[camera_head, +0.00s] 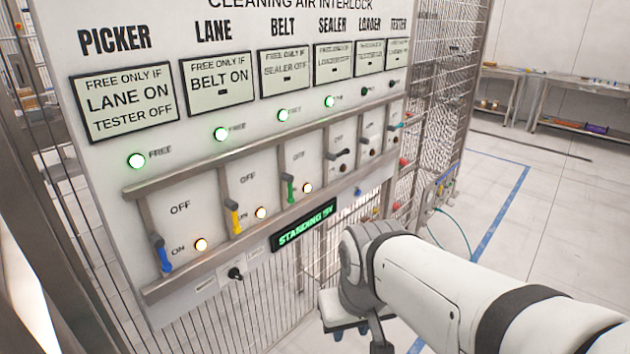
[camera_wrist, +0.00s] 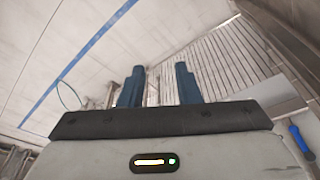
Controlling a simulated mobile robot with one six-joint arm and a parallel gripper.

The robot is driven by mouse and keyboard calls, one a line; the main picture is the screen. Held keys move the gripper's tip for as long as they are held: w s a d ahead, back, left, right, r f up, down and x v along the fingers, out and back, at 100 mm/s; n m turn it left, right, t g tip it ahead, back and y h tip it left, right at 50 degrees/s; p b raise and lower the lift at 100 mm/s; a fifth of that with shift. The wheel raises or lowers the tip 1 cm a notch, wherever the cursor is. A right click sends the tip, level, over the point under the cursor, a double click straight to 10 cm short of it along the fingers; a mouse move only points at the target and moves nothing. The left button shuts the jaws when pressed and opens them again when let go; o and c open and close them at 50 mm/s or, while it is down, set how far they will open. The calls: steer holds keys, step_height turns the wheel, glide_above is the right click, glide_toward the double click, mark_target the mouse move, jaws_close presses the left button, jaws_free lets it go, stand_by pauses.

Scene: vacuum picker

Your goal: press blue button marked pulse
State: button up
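A small blue button (camera_head: 358,191) sits low on the white interlock panel (camera_head: 215,285) in the head view, just right of the green-lit "STANDING BY" display (camera_head: 304,225). Any marking on it is too small to read. My gripper shows in the wrist view (camera_wrist: 160,86) with two blue fingers apart and nothing between them. In the head view it is mostly hidden behind my white wrist, below and in front of the button. I see no contact with the button.
The panel carries several levers, including blue (camera_head: 162,254), yellow (camera_head: 235,217) and green (camera_head: 290,189) ones, behind projecting metal rails (camera_head: 250,150). A black key switch (camera_head: 235,273) sits below. Wire mesh fencing (camera_head: 440,100) stands at the right. The floor beyond is open.

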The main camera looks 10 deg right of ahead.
jaws_close()
stand_by(1.4)
